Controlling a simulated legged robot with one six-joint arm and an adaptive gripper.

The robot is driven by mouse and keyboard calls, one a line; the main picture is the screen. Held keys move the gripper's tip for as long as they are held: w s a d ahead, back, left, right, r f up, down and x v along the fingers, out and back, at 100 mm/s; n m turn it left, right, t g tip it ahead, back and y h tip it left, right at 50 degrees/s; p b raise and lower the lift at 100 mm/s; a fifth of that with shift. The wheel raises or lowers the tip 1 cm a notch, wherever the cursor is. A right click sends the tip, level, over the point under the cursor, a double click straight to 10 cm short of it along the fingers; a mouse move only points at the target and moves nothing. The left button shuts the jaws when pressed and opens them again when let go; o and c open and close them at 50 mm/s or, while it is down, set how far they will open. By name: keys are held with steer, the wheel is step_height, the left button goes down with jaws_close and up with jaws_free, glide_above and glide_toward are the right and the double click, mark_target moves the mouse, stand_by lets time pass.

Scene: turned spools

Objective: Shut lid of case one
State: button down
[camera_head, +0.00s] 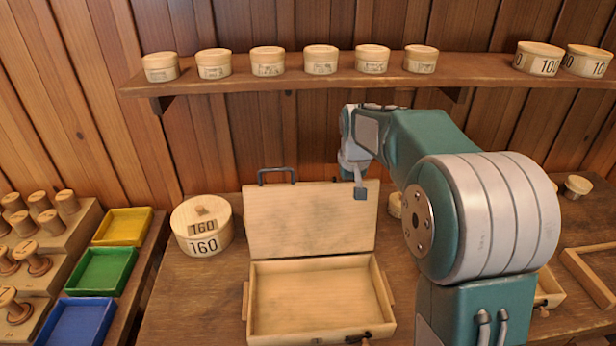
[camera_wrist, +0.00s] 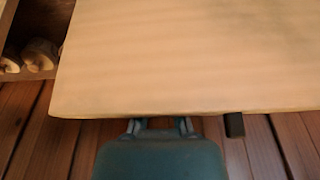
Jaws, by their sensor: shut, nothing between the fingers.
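A pale wooden case (camera_head: 318,300) stands open and empty on the bench in the head view. Its lid (camera_head: 310,222) is raised, leaning back near upright, with a dark handle (camera_head: 276,176) at its top edge. A dark latch shows on the case's front. My gripper (camera_head: 360,192) is shut and empty by the lid's upper right corner; I cannot tell whether it touches. In the wrist view the lid (camera_wrist: 190,55) fills the upper part, and my gripper (camera_wrist: 160,125) is at its edge, the fingertips partly hidden. No case number is readable.
A round box (camera_head: 203,246) marked 160 stands left of the case. Yellow, green and blue trays (camera_head: 100,271) and spools on a stepped rack (camera_head: 40,255) lie farther left. A shelf (camera_head: 300,82) with several round boxes runs above. My arm hides part of the bench at right.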

steer(key=s, duration=0.7)
steer(key=shift+s, duration=0.35)
stand_by(1.4)
steer(key=shift+r, duration=0.1)
stand_by(0.6)
step_height(320, 180, up, 8)
stand_by(1.0)
steer(key=s+f+t, duration=0.3)
steer(key=s, duration=2.1)
steer(key=shift+s, duration=0.25)
stand_by(0.8)
